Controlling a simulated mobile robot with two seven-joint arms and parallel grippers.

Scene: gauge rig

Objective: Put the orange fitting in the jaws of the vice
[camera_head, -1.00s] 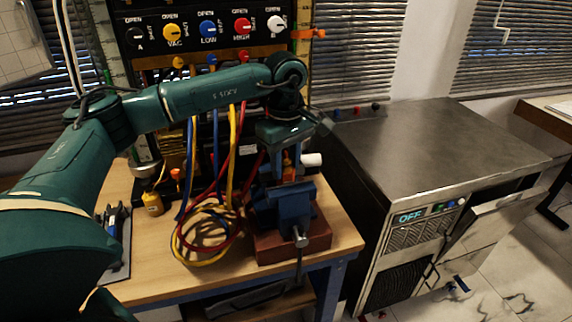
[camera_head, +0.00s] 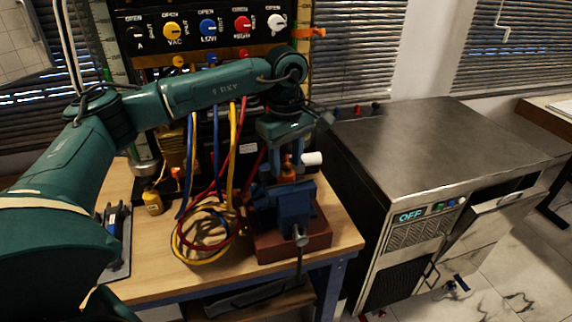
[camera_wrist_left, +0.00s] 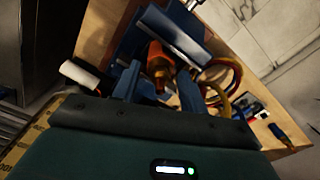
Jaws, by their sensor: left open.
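The blue vice (camera_head: 296,206) stands on a red-brown block at the front right of the bench. It also shows in the left wrist view (camera_wrist_left: 188,32). The orange fitting (camera_head: 287,168) stands at the vice's jaws, partly hidden by my gripper; I cannot tell how deep it sits in them. In the left wrist view the fitting (camera_wrist_left: 157,62) lies between my two blue fingers, with a gap on each side. My left gripper (camera_head: 288,160) is open, pointing down just above the vice. My right gripper is not in view.
Coiled red, yellow and blue hoses (camera_head: 207,232) lie left of the vice. A white cylinder (camera_head: 312,158) sticks out beside my left gripper. A valve panel (camera_head: 205,30) stands behind the bench. A metal cabinet (camera_head: 440,150) stands to the right.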

